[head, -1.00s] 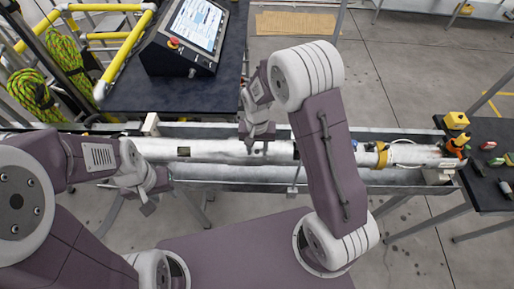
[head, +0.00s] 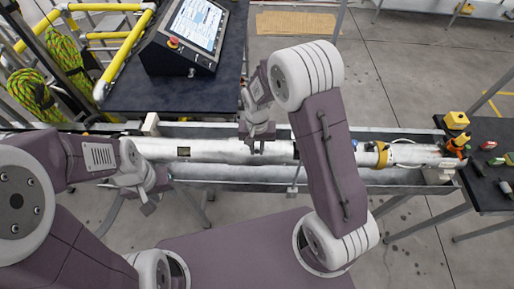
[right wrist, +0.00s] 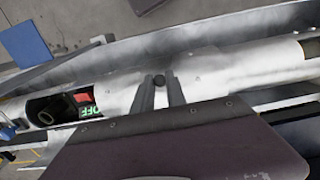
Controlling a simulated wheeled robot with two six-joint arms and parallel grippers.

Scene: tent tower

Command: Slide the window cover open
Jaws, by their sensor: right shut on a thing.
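A long silver tube (head: 215,150) lies across the bench in the head view. Beside the cover, an open window (right wrist: 62,104) shows a dark inside, a red part and a green label reading "OFF". In the head view, my right arm hides this stretch. My left gripper (head: 150,204) hangs in front of the tube, apparently empty; its jaw gap is unclear.
A control panel (head: 195,35) stands on a dark table behind the tube. Yellow rails (head: 125,60) and green rope (head: 35,97) are at left. A dark table (head: 490,170) with small coloured items is at right. A grey channel (head: 230,173) runs along the tube.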

